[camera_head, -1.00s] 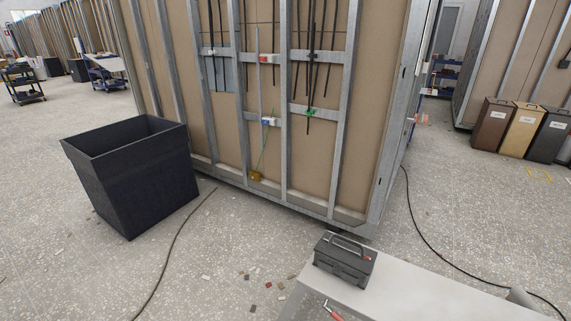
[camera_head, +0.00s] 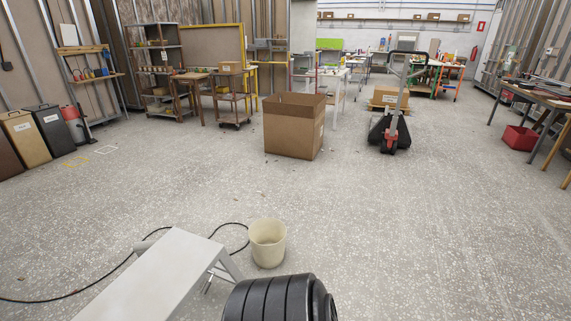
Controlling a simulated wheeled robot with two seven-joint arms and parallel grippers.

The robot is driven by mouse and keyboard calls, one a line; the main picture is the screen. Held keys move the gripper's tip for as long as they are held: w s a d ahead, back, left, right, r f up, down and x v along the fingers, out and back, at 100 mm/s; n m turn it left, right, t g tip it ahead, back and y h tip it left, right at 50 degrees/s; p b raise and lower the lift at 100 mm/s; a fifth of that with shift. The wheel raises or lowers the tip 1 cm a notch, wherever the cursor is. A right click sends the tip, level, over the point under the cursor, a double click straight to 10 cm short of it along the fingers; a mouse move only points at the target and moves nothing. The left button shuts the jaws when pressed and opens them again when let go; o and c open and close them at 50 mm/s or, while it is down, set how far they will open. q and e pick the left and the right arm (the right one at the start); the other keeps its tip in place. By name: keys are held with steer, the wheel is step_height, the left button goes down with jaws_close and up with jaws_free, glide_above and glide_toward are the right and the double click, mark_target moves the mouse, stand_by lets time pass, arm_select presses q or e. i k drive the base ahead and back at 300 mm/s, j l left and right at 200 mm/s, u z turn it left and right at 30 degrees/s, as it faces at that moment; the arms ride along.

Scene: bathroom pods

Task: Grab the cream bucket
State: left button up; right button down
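The cream bucket (camera_head: 267,243) stands upright on the speckled floor, in the lower middle of the head view. Its open top faces up and it looks empty. It is just right of the end of a light grey bench. A black ribbed part, apparently mine, shows at the bottom edge in front of the bucket and apart from it in the picture. Neither of my grippers is in view.
The grey bench (camera_head: 165,275) with legs is left of the bucket, and a black cable (camera_head: 105,277) lies on the floor behind it. A large cardboard box (camera_head: 293,130) and a pallet jack (camera_head: 391,130) stand farther back.

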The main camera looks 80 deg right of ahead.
mark_target(266, 237)
steer(key=z, duration=2.6)
steer(key=i+l+u, duration=0.3)
steer(key=i+l, duration=0.3)
steer(key=i, duration=0.35)
steer(key=i+l+u, duration=0.35)
steer(key=i+l, duration=0.5)
steer(key=i+l+u, duration=0.3)
steer(key=i+l, duration=0.55)
steer(key=l, duration=0.2)
